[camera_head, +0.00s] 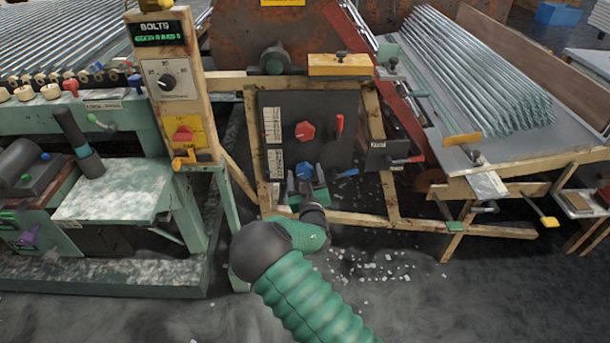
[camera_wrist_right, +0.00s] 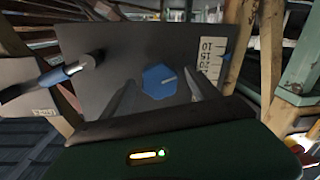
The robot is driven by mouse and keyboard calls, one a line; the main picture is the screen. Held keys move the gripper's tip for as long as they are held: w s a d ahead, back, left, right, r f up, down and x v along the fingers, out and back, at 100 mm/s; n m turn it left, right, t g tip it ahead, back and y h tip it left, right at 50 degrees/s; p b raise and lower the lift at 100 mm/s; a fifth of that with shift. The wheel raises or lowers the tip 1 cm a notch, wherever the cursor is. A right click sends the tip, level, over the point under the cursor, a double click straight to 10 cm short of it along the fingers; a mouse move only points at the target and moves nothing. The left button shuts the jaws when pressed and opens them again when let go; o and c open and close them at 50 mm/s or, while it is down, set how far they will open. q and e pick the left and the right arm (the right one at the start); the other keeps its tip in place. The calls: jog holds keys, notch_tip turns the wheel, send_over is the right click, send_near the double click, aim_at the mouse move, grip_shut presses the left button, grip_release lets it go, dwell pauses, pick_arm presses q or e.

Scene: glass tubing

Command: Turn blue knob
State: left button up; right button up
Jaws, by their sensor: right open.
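The blue knob (camera_head: 304,170) sits low on a dark upright panel (camera_head: 345,150), below a red knob (camera_head: 304,131). It is a faceted knob with a pale pointer line in the right wrist view (camera_wrist_right: 160,82). My right gripper (camera_head: 305,180) is in front of the blue knob, close to the panel. Its two fingers (camera_wrist_right: 158,92) are open, one on each side of the knob. There is a visible gap between the fingers and the knob in the wrist view, and I cannot tell whether the tips reach around it. My left gripper is not in view.
A wooden frame (camera_head: 385,200) surrounds the panel. A green machine (camera_head: 125,190) stands left; a tubing table (camera_head: 470,150) stands right. Pale debris lies on the floor.

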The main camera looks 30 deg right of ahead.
jog(key=shift+s+a+r, duration=0.1)
jog(key=shift+s+a, duration=0.05)
jog(key=shift+s, duration=0.2)
jog(key=p+v, duration=0.4)
jog(key=v, duration=1.2)
jog(key=shift+a, duration=0.1)
